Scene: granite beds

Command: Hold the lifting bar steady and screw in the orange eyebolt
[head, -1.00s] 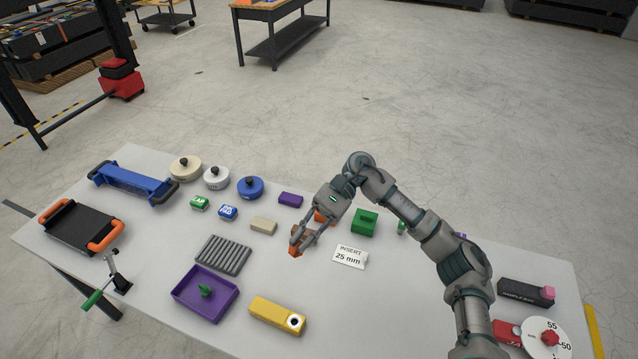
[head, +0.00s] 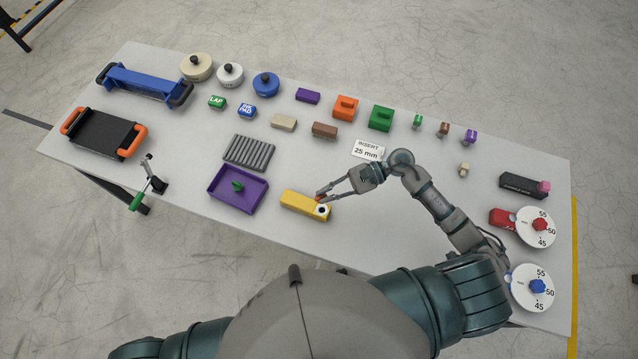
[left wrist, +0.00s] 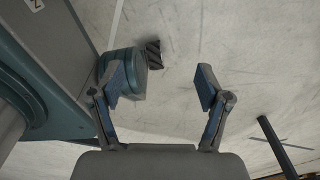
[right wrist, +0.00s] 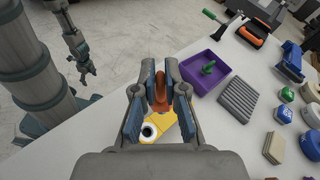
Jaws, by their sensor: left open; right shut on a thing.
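The yellow lifting bar (head: 300,203) lies on the table near its front edge, with a white-ringed dark hole at its right end. My right gripper (head: 320,197) is just above that end. In the right wrist view, its fingers (right wrist: 160,95) are shut on the orange eyebolt (right wrist: 161,88), and the bar (right wrist: 160,127) shows below. Whether the eyebolt touches the bar I cannot tell. In the left wrist view my left gripper (left wrist: 157,90) is open and empty, over the floor away from the table. The head view does not show it.
A purple tray (head: 214,201) with a green piece inside stands left of the bar, and a grey ribbed block (head: 248,152) behind it. An "INSERT 25 mm" card (head: 368,150) lies behind my right gripper. Orange (head: 345,107) and green (head: 380,118) blocks stand farther back.

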